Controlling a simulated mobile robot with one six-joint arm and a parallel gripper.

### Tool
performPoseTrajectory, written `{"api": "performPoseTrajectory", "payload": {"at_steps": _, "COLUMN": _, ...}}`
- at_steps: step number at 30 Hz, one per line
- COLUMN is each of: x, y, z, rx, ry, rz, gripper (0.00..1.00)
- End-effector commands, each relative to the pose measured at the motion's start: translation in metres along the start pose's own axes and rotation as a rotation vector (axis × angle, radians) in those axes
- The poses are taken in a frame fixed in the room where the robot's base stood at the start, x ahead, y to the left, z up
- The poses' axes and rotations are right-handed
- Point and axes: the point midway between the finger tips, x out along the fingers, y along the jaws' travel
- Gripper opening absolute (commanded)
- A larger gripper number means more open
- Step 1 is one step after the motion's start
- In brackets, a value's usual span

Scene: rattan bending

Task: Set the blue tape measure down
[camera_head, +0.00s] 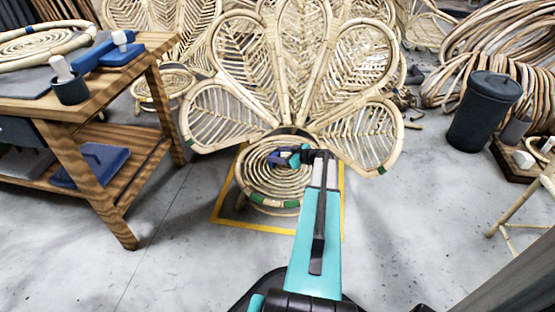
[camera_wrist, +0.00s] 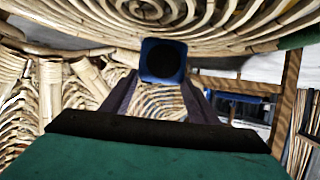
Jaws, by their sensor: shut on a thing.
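The blue tape measure (camera_head: 284,159) is small in the head view, at the end of my outstretched arm. In the wrist view it is a blue square block with a dark round face (camera_wrist: 163,60), between my fingertips. My gripper (camera_head: 302,156) is shut on it, in front of the peacock-backed rattan chair (camera_head: 338,75). In the head view the tape measure overlaps the chair's round coiled seat (camera_head: 262,178). In the wrist view the coiled seat (camera_wrist: 225,22) fills the top, close to the tape measure. I cannot tell whether they touch.
A wooden workbench (camera_head: 158,85) stands at the left, with blue tools (camera_head: 115,52) and a coiled rattan piece (camera_head: 40,42) on top. A yellow floor outline (camera_head: 222,208) surrounds the chair. A dark bin (camera_head: 484,112) stands at the right. Grey floor is clear in front.

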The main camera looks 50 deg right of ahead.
Motion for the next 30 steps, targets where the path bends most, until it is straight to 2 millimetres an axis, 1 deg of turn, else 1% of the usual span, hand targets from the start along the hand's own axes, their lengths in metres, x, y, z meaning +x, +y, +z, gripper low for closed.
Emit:
{"api": "performPoseTrajectory", "payload": {"at_steps": 1, "x": 0.004, "y": 0.001, "z": 0.008, "rx": 0.001, "ry": 0.001, "rz": 0.0, "gripper": 0.25}}
{"api": "performPoseTrajectory", "payload": {"at_steps": 5, "x": 0.007, "y": 0.0, "z": 0.017, "rx": 0.001, "ry": 0.001, "rz": 0.0, "gripper": 0.25}}
{"api": "performPoseTrajectory", "payload": {"at_steps": 20, "x": 0.008, "y": 0.0, "z": 0.02, "rx": 0.001, "ry": 0.001, "rz": 0.001, "gripper": 0.25}}
{"api": "performPoseTrajectory", "payload": {"at_steps": 21, "x": 0.008, "y": 0.0, "z": 0.02, "rx": 0.001, "ry": 0.0, "rz": 0.001, "gripper": 0.58}}
{"api": "performPoseTrajectory", "payload": {"at_steps": 24, "x": 0.007, "y": 0.0, "z": 0.019, "rx": 0.001, "ry": 0.0, "rz": 0.001, "gripper": 0.73}}
{"api": "performPoseTrajectory", "payload": {"at_steps": 30, "x": 0.007, "y": 0.0, "z": 0.019, "rx": 0.001, "ry": 0.0, "rz": 0.001, "gripper": 0.73}}
